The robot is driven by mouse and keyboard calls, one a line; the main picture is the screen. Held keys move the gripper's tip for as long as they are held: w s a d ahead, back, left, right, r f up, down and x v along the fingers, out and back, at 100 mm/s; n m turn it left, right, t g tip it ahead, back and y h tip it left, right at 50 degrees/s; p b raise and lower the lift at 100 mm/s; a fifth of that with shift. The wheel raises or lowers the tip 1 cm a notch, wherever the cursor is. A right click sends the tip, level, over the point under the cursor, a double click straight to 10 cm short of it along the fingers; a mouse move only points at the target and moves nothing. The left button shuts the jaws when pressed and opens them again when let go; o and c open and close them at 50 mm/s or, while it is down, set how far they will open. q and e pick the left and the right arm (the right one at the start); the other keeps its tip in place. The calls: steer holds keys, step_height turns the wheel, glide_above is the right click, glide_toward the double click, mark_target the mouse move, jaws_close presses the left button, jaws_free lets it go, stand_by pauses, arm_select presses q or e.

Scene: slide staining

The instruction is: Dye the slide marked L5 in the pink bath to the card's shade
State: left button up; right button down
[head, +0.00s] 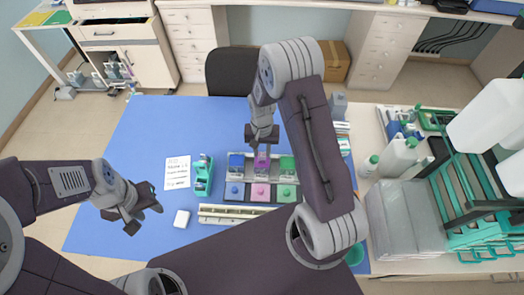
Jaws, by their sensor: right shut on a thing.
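My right gripper (262,146) is shut on a thin slide over the pink bath (261,168). The slide is mostly hidden by the gripper, and its mark cannot be read. The slide's lower part seems to be at or in the bath; its depth is unclear. The pink bath is the middle one, between a blue bath (236,165) and a green bath (287,166). The white card (178,172) with dark handwriting lies on the blue mat, left of the baths. My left gripper (146,217) is open and empty above the mat's left part.
Blue, pink and green lids (259,191) lie in front of the baths. A teal holder (203,175) stands between card and baths. A small white block (182,218) and a long pale rack (233,213) lie nearer. Bottles (398,157) and a green rack crowd the right. The blue mat (150,125) is clear at back left.

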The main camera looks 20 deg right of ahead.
step_height(320, 180, up, 7)
steer(key=p, duration=0.4)
steer(key=shift+p, duration=0.4)
steer(key=shift+f, duration=0.1)
steer(key=shift+d, duration=0.1)
